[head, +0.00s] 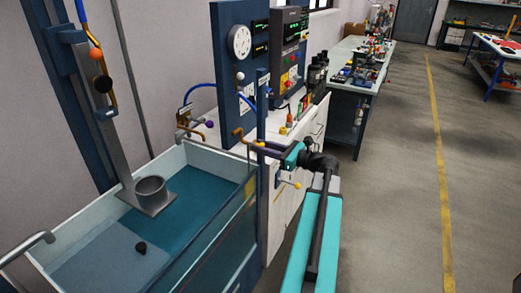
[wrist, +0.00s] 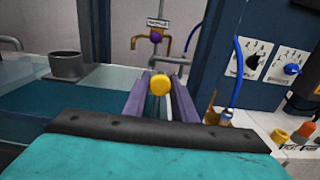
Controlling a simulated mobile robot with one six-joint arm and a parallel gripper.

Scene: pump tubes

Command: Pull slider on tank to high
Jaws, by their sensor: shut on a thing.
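My gripper (wrist: 158,88) has its two purple fingers on either side of a round yellow knob (wrist: 160,84) in the wrist view, shut on it. In the head view my gripper (head: 268,152) reaches left to a slim blue upright post (head: 262,110) at the right end of the tank. The tank (head: 205,155) has pale walls and blue-green water. The fingers hide much of the slider around the knob, and I cannot read its setting.
A blue control panel (head: 240,60) with a white dial stands behind. A yellow-ended valve (head: 296,185) sits just below my arm. The floor to the right is clear.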

